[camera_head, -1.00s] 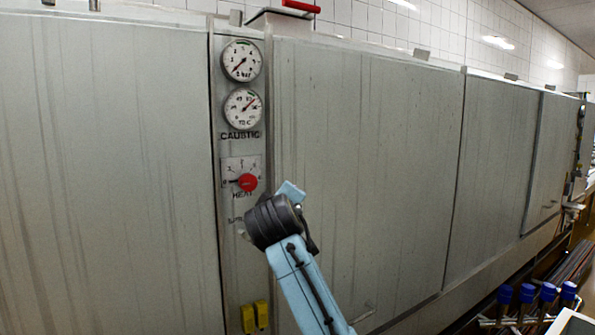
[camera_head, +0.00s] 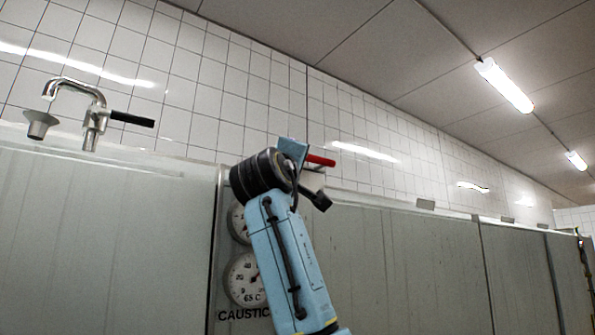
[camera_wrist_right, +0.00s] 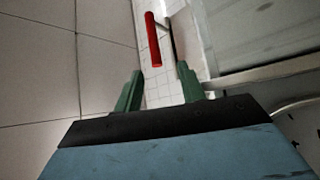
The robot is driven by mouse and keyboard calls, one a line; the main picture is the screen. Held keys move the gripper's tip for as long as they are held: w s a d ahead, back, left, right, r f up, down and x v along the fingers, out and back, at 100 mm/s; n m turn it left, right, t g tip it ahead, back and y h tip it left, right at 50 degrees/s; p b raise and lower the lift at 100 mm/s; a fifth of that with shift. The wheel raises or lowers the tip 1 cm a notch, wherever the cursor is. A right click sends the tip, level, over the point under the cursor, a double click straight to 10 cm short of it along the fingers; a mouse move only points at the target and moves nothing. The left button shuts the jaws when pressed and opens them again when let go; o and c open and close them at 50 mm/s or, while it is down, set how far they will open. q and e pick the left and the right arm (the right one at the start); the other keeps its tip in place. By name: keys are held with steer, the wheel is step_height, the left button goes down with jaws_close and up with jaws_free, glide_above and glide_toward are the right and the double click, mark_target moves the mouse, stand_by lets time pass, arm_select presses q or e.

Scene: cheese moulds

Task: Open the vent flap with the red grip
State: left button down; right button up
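The red grip (camera_head: 320,160) of the vent flap sticks out to the right behind my right wrist in the head view. A pale part of the flap (camera_head: 312,179) shows just below it; the rest is hidden by my arm. In the right wrist view the red grip (camera_wrist_right: 153,39) stands beyond my right gripper (camera_wrist_right: 161,80), roughly in line with the gap between the green fingers. The fingers are apart, with nothing between them, and do not touch the grip. In the head view my right gripper's fingers are hidden behind the wrist. My left gripper is not in view.
A grey steel cabinet (camera_head: 400,255) runs along the tiled wall. Two gauges are partly hidden behind my arm; the lower gauge (camera_head: 243,280) shows above the CAUSTIC label. A tap with a black lever (camera_head: 131,119) stands at the upper left.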

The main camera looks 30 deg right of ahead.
mark_target(311, 158)
steer(key=w+d+r+p, duration=0.1)
steer(key=d+r+p, duration=0.1)
steer(key=d, duration=0.1)
steer(key=w+d+r+p, duration=0.1)
steer(key=shift+w+d+r+p, duration=0.15)
steer(key=shift+w+r+p, duration=0.15)
steer(key=shift+p, duration=0.1)
steer(key=p+x, duration=0.4)
steer(key=x, duration=0.2)
steer(key=shift+w+f, duration=0.1)
steer(key=shift+w, duration=0.1)
steer(key=shift+w+d, duration=0.15)
steer(key=shift+w, duration=0.05)
steer(key=shift+w+d, duration=0.1)
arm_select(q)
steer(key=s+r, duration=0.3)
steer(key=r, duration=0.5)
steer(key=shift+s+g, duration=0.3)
arm_select(e)
jaws_close()
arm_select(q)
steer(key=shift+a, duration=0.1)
